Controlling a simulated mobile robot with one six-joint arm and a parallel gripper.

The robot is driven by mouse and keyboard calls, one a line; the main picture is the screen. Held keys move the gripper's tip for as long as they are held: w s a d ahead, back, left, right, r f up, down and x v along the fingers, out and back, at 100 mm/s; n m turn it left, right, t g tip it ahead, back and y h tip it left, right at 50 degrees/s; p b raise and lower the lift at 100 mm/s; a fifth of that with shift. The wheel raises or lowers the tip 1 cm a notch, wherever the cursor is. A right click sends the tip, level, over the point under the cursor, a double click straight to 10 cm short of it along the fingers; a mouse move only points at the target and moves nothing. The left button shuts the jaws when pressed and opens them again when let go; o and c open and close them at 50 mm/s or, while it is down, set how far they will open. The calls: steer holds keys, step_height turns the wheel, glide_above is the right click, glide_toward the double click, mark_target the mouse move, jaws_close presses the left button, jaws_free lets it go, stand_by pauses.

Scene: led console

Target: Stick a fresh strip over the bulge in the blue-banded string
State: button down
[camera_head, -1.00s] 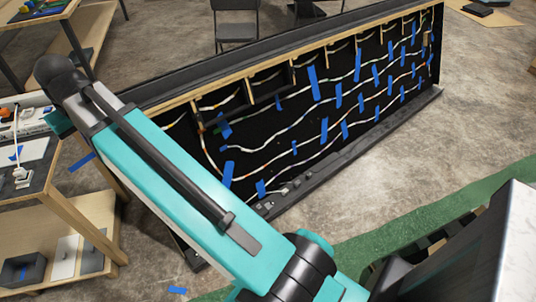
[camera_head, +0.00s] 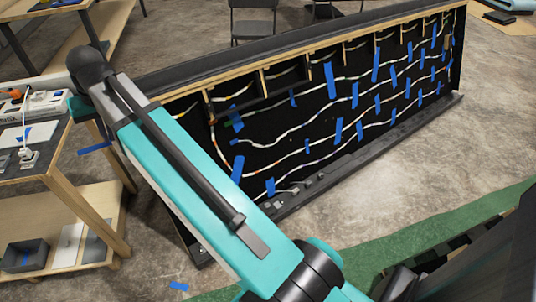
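Several pale light strings run in waves across the black inside of a long console (camera_head: 280,150). Small coloured marks show along them, but I cannot tell which string is blue-banded or where one bulges. Blue strips lie across the strings, such as a long upper one (camera_head: 329,80) and a lower left one (camera_head: 238,168). Another blue strip (camera_head: 95,148) shows beside my arm near the workbench corner; what holds it is hidden. My teal arm crosses the left front of the console and covers part of it. My gripper is not visible.
A wooden workbench (camera_head: 60,200) at left carries a white power strip (camera_head: 40,102) and a pale pad (camera_head: 15,138) with a blue piece. A blue scrap (camera_head: 178,286) lies on the floor. A chair (camera_head: 253,22) stands behind the console. Concrete floor is open at right, beyond a green mat (camera_head: 400,245).

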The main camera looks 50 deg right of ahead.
steer(key=w+f+m+t+b, duration=0.3)
steer(key=f+m+b, duration=0.1)
steer(key=f+b, duration=0.7)
steer(key=w+f+m+t+b, duration=0.3)
steer(key=f+b, duration=0.8)
steer(key=b, duration=0.4)
steer(key=w+f+m+t+b, duration=0.4)
steer(key=f+m+b, duration=0.3)
steer(key=f+b, duration=0.5)
steer(key=shift+w+h+b, duration=0.4)
steer(key=shift+w+b, duration=0.35)
steer(key=shift+b, duration=0.05)
steer(key=shift+f, duration=0.1)
